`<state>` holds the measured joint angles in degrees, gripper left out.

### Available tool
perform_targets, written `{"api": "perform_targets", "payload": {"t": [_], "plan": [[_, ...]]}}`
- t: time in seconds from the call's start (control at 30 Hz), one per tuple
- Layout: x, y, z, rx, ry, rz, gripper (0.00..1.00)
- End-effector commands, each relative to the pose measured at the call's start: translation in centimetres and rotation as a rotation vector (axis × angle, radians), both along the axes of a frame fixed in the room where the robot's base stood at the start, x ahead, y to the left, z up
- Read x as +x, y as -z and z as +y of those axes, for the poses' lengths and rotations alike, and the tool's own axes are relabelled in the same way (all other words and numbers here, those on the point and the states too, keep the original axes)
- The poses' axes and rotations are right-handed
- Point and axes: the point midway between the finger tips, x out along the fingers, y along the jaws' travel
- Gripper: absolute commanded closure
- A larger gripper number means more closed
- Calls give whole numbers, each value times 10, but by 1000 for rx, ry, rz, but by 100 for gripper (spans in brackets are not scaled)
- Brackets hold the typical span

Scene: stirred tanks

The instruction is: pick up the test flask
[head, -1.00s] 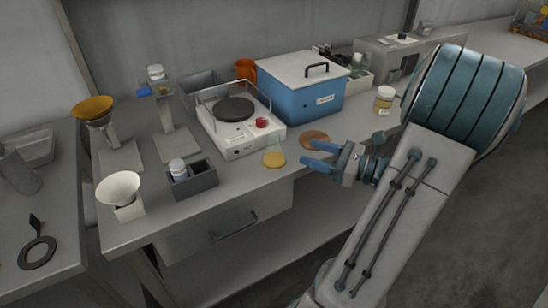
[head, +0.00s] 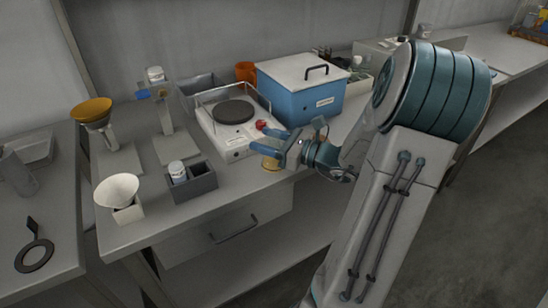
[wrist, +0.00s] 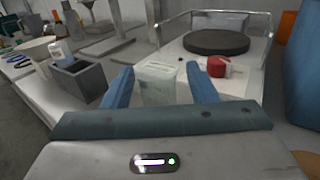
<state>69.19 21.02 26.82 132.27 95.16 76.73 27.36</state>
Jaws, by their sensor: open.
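The test flask looks like a pale, see-through vessel (wrist: 157,84) in the wrist view. It stands upright between the two blue fingers of my gripper (wrist: 159,74), with gaps showing on both sides. My gripper (head: 268,142) is open. In the head view it is low over the front edge of the bench, beside the hot plate. There the flask is very faint and mostly hidden by the fingers, above a yellow disc (head: 270,164).
A white hot plate (head: 229,142) with a wire rail and red knob (wrist: 217,66) stands just behind. A blue box (head: 303,98) is to its right. A grey holder (head: 194,182) with a small bottle (head: 177,171) and a white funnel (head: 118,190) are left.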

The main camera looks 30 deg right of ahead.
Motion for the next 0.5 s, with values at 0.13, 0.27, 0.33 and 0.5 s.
{"api": "perform_targets", "payload": {"t": [0.13, 0.27, 0.33, 0.5], "plan": [[1, 0, 1, 0, 1, 0, 48], [1, 0, 0, 0, 1, 0, 59], [1, 0, 0, 0, 1, 0, 78], [1, 0, 0, -1, 1, -1, 96]]}}
